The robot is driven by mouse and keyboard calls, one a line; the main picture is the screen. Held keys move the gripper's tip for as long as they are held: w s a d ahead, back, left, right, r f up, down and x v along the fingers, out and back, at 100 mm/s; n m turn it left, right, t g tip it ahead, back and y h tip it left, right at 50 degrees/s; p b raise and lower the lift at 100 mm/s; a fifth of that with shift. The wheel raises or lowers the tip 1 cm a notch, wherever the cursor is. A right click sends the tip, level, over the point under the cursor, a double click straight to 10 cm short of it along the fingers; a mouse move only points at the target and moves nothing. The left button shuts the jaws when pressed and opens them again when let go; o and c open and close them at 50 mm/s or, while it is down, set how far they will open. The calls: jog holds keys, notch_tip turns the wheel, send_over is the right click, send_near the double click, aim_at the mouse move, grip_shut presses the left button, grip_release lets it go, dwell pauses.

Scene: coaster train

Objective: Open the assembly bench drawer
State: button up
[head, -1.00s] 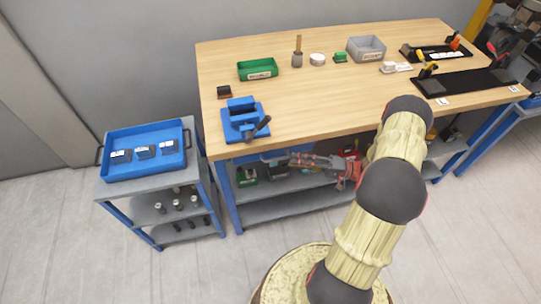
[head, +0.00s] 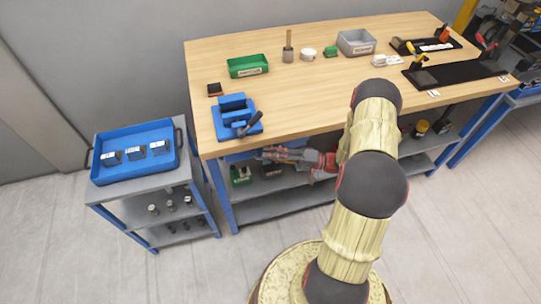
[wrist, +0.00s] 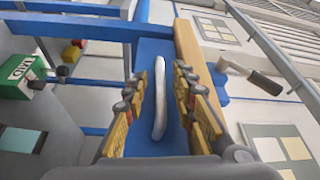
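The assembly bench (head: 300,101) has a wooden top and blue legs. Its blue drawer (head: 238,157) sits under the front edge, mostly hidden behind my gripper (head: 272,153) in the head view. In the wrist view, the blue drawer front (wrist: 172,140) carries a pale bar handle (wrist: 160,98). My gripper (wrist: 160,100) is open, with one yellow-padded finger on each side of the handle. I see gaps between both fingers and the handle. I cannot tell how deep the fingers reach around it. The drawer looks shut.
A blue vise (head: 237,118) stands on the bench's front left corner, above the drawer. A side cart (head: 170,180) with a blue tray (head: 135,175) stands at the left. The floor in front is clear.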

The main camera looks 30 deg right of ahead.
jog(key=shift+c, duration=1.2)
jog(key=c, duration=0.4)
grip_shut()
